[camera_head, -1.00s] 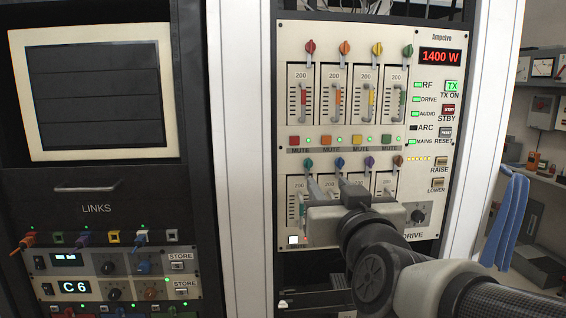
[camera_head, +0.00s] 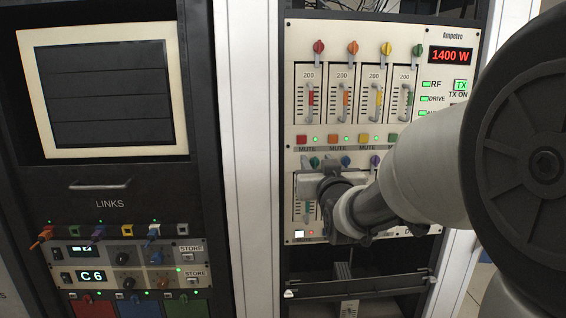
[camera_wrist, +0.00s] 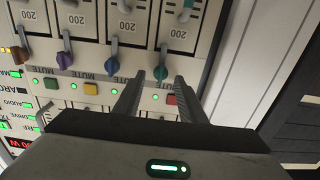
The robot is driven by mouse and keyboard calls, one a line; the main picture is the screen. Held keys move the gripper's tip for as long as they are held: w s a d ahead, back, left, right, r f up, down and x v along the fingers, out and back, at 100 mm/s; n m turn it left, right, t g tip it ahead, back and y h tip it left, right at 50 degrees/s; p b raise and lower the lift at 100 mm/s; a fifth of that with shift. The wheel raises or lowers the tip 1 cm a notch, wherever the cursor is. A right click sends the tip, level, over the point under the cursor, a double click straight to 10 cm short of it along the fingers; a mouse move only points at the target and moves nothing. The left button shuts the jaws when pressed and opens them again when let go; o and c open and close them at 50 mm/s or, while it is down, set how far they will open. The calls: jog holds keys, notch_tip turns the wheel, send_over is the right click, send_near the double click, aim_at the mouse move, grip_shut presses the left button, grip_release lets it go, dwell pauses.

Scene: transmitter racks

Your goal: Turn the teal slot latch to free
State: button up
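The teal slot latch (camera_head: 314,162) is the leftmost latch of the lower row on the cream panel, just above my gripper in the head view. In the wrist view, which is upside down, the teal latch (camera_wrist: 160,73) shows between my fingertips, its grey lever pointing up the picture, which is down on the panel. My gripper (camera_wrist: 160,80) is open, one finger on each side of the latch. I cannot tell whether either finger touches it. In the head view my gripper (camera_head: 316,180) covers much of the lower slots, and its fingers are hard to make out.
The blue latch (camera_wrist: 113,50) and purple latch (camera_wrist: 65,60) sit beside the teal one. Mute buttons, such as the red one (camera_wrist: 172,100), lie close to the fingers. A white rack post (camera_head: 250,150) stands left of the panel, and the LINKS rack (camera_head: 100,150) beyond it.

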jog(key=shift+w, duration=0.35)
grip_shut()
